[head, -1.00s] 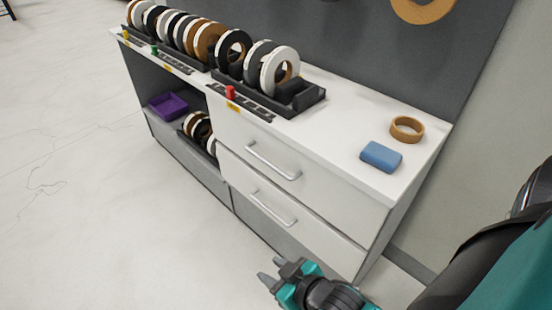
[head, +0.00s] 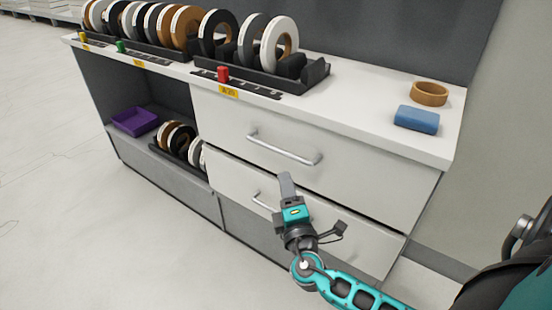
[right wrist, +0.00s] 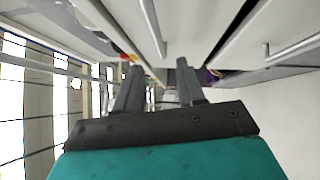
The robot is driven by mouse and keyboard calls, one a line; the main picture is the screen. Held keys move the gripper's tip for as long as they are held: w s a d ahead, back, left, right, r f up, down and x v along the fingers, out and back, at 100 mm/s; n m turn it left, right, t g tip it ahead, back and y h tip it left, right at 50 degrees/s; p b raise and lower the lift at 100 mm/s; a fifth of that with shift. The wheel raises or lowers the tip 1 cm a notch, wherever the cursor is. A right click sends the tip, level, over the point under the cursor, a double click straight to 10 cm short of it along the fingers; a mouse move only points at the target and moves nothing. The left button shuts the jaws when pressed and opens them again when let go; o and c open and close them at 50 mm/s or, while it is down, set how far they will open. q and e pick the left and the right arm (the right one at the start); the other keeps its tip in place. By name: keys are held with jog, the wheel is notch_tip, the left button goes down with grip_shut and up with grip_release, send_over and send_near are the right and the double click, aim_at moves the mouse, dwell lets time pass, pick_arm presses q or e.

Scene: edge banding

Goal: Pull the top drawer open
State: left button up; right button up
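The white top drawer (head: 345,165) is shut in the cabinet, with a silver bar handle (head: 285,151). My right gripper (head: 287,185) is in front of the drawers, its tips just below the top handle in the head view. It hides part of the lower drawer's handle (head: 262,200). In the right wrist view, my right gripper (right wrist: 157,80) has its two fingers apart with nothing between them. There the top handle (right wrist: 153,28) shows above the gap between the fingers, and the lower handle (right wrist: 292,46) lies to the right. My left gripper is not in view.
The white cabinet top (head: 360,110) carries racks of edge-banding rolls, a red clip (head: 223,74), a blue block (head: 417,120) and a brown ring (head: 430,93). A purple tray (head: 135,121) sits in the open shelf on the left. The floor (head: 70,220) in front is clear.

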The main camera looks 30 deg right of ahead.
aim_at(276, 150)
jog(key=x, duration=1.2)
jog(key=shift+w+d+r, duration=0.2)
jog(key=shift+w, duration=0.1)
grip_shut()
